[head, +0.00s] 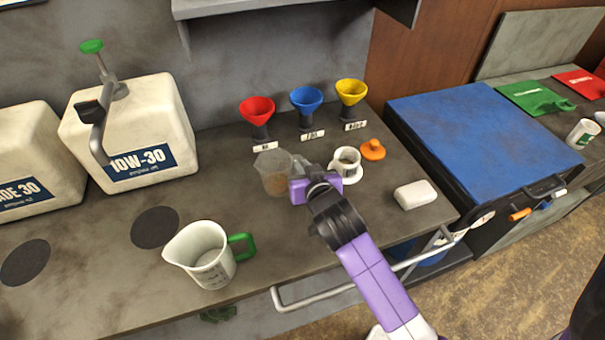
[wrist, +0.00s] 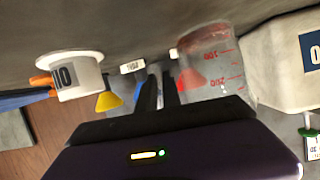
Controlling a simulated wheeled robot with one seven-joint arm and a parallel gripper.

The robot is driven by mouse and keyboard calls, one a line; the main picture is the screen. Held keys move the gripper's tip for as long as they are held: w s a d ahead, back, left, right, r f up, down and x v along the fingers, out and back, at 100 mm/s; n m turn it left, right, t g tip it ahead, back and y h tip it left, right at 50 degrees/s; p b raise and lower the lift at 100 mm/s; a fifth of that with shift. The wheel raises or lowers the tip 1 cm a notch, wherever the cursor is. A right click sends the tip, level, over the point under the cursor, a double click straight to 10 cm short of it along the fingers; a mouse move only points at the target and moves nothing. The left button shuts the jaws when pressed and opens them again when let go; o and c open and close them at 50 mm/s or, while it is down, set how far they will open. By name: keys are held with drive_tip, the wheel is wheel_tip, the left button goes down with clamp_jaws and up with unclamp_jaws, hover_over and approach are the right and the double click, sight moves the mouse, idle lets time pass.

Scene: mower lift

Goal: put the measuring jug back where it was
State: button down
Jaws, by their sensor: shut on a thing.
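A clear measuring jug (head: 273,174) with a brownish tint low down stands out in the head view, near the middle of the bench. In the wrist view it shows red graduation marks (wrist: 215,65). My gripper (head: 301,176) is at the jug's right side, and its dark fingers (wrist: 162,88) are shut at the jug's near edge. The exact grip point is hidden. I cannot tell whether the jug touches the bench. A second, whitish measuring jug (head: 206,258) with a green handle stands upright at the front of the bench, apart from my gripper.
A white cup (head: 346,160) on a saucer stands close right of my gripper, with an orange cap (head: 373,150) and a white block (head: 415,195) beyond. Red (head: 257,108), blue (head: 306,98) and yellow (head: 351,90) funnels stand behind. Two dark discs (head: 154,228) lie left, before large canisters (head: 130,130).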

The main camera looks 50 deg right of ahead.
drive_tip(key=shift+f, duration=1.3)
drive_tip(key=shift+f, duration=0.15)
drive_tip(key=c, duration=1.5)
unclamp_jaws()
